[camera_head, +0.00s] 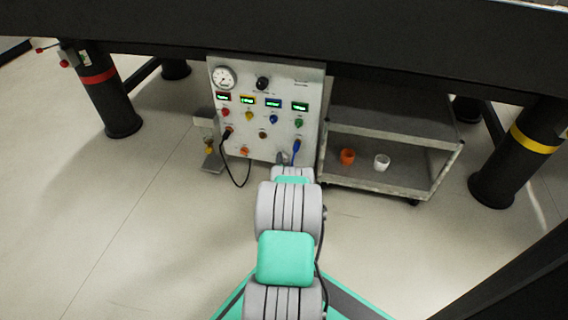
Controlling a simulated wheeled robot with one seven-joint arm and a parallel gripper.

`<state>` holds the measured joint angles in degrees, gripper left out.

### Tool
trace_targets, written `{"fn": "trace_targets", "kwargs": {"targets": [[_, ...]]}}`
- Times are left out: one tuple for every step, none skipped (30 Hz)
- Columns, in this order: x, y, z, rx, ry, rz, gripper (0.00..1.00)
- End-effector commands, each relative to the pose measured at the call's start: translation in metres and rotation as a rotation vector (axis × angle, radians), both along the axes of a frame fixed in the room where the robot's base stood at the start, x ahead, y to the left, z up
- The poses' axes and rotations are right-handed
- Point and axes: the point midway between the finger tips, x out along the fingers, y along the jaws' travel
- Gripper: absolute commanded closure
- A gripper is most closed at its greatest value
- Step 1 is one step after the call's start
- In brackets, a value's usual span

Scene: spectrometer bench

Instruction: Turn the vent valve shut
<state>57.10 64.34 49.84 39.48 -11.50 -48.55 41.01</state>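A light grey control panel (291,125) stands upright under the bench, ahead of my arm. It has a round gauge (224,77), a black knob (262,83), several green-lit displays and coloured knobs: red (225,112), yellow (249,116), blue (273,119) and green (298,123). I cannot tell which control is the vent valve; labels are too small to read. My arm reaches toward the panel's lower right. Its links hide most of its end; a small grey piece (282,158) at the panel's lower edge may be my gripper, its fingers not distinguishable.
A grey cart (375,175) right of the panel holds an orange cup (347,157) and a white cup (382,162). A black cable (246,178) loops from the panel. Dark bench legs stand left (112,103) and right (503,170). The floor at left is clear.

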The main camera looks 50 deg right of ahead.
Motion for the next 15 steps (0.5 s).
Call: {"fn": "trace_targets", "kwargs": {"targets": [[0.0000,0.0002,0.0000,0.000,0.000,0.000,0.57],[0.0001,0.0002,0.0000,0.000,0.000,0.000,0.59],[0.0002,0.0003,0.0001,0.000,0.000,0.000,0.63],[0.0002,0.0003,0.0001,0.000,0.000,0.000,0.65],[0.0002,0.0003,0.0001,0.000,0.000,0.000,0.68],[0.0002,0.0003,0.0001,0.000,0.000,0.000,0.71],[0.0002,0.0003,0.0001,0.000,0.000,0.000,0.73],[0.0002,0.0003,0.0000,0.000,0.000,0.000,0.76],[0.0001,0.0004,-0.0001,0.000,0.000,0.000,0.79],[0.0001,0.0004,-0.0001,0.000,0.000,0.000,0.81],[0.0001,0.0004,-0.0001,0.000,0.000,0.000,0.84],[0.0001,0.0004,-0.0001,0.000,0.000,0.000,0.87],[0.0001,0.0004,-0.0001,0.000,0.000,0.000,0.90],[0.0000,0.0003,-0.0001,0.000,0.000,0.000,0.92],[0.0000,0.0004,-0.0003,0.001,0.000,0.001,0.95]]}}
